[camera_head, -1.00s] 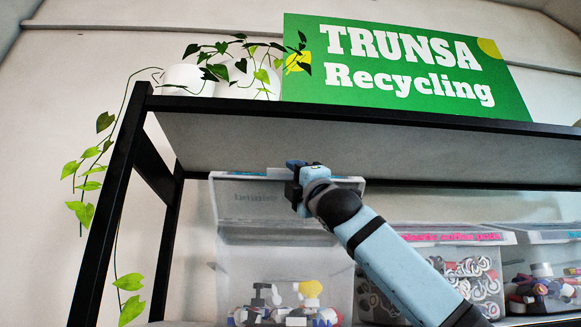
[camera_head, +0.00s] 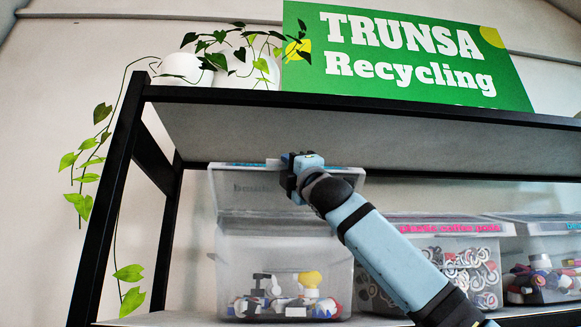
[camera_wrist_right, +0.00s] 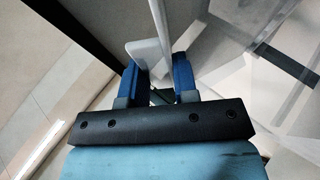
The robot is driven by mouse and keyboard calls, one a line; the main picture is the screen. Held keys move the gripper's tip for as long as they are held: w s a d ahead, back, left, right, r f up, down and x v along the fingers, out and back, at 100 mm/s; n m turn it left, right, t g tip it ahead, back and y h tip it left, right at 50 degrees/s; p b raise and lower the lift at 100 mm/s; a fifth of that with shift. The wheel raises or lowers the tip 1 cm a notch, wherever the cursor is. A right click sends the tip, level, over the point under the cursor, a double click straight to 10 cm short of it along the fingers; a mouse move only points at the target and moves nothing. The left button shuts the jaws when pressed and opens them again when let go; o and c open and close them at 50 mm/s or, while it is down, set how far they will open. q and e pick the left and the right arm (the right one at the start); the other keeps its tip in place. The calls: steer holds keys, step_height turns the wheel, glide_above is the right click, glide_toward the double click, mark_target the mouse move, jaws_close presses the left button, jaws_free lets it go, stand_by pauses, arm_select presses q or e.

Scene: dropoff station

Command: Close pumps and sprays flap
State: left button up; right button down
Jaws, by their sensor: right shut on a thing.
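The leftmost clear bin (camera_head: 285,260) stands on the shelf with pump and spray parts (camera_head: 290,295) inside. Its clear flap (camera_head: 245,195) is raised and tilted up at the back of the bin, its label too blurred to read. My right gripper (camera_head: 290,170) is at the flap's upper edge. In the right wrist view the blue fingers (camera_wrist_right: 160,80) stand on both sides of the pale flap edge (camera_wrist_right: 160,35) and are shut on it. My left gripper is in neither view.
The upper shelf board (camera_head: 330,140) is close above the flap and gripper. To the right stand a coffee pods bin (camera_head: 450,255) and another bin (camera_head: 545,260), both with lids down. A trailing plant (camera_head: 85,180) hangs by the left post (camera_head: 120,190).

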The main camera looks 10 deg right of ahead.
step_height(320, 180, down, 12)
steer(key=n+y+b, duration=0.1)
steer(key=b, duration=0.4)
steer(key=shift+w+n+y+b, duration=0.15)
steer(key=shift+n+y+b, duration=0.15)
steer(key=shift+y+b, duration=0.1)
steer(key=shift+f, duration=0.1)
steer(key=c, duration=0.9)
jaws_free()
steer(key=shift+w, duration=0.1)
steer(key=shift+c, duration=0.2)
